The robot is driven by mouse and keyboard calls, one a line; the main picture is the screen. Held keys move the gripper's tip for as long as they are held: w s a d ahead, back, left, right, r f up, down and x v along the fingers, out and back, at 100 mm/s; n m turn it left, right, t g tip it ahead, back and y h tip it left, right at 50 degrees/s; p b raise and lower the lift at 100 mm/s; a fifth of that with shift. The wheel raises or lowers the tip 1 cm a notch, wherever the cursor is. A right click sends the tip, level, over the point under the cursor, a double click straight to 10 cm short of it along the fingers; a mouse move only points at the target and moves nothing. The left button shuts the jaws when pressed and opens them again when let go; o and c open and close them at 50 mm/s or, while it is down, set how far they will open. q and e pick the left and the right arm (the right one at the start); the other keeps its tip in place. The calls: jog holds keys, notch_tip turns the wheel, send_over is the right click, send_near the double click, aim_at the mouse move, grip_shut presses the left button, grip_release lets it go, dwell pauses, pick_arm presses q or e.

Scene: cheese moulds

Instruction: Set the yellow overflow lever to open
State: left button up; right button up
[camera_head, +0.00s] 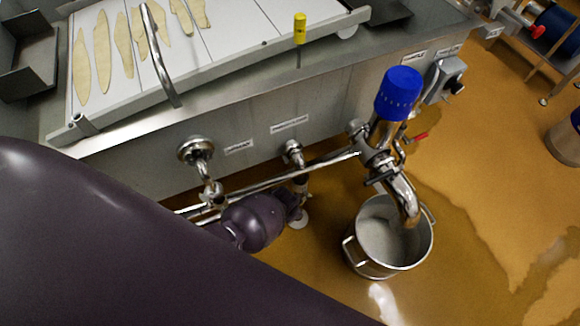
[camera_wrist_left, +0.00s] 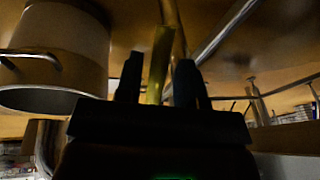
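In the left wrist view a long yellow bar (camera_wrist_left: 160,62), which looks like the yellow lever, stands upright between the two fingers of my left gripper (camera_wrist_left: 157,80). A gap shows on each side of it, so the fingers look open around or just short of it; the depth is hard to judge. In the head view my dark purple left arm fills the lower left, and its wrist part (camera_head: 253,221) reaches under the vat's front pipes. The fingers and this yellow bar are hidden there. My right gripper is not in view.
A steel pot (camera_head: 394,237) stands on the wet floor under a blue-capped valve (camera_head: 398,92); it also shows in the wrist view (camera_wrist_left: 60,55). Steel pipes (camera_head: 275,182) run close to my wrist. A yellow-topped rod (camera_head: 299,29) stands at the vat's top edge. Open floor lies right.

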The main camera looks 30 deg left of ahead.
pick_arm(q)
jog(key=shift+o, duration=0.5)
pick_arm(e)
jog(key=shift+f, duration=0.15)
pick_arm(q)
jog(key=shift+r, duration=0.25)
jog(key=v, duration=0.1)
jog(key=p+v, duration=0.2)
jog(key=shift+w+r, duration=0.2)
jog(key=shift+r, duration=0.25)
jog(key=p+v, duration=0.4)
jog(key=v, duration=0.2)
jog(key=shift+s+r, duration=0.15)
jog(key=shift+s, duration=0.35)
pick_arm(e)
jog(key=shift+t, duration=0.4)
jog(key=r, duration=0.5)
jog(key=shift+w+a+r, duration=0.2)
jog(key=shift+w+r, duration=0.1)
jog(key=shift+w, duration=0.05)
pick_arm(q)
jog(key=shift+c, duration=0.3)
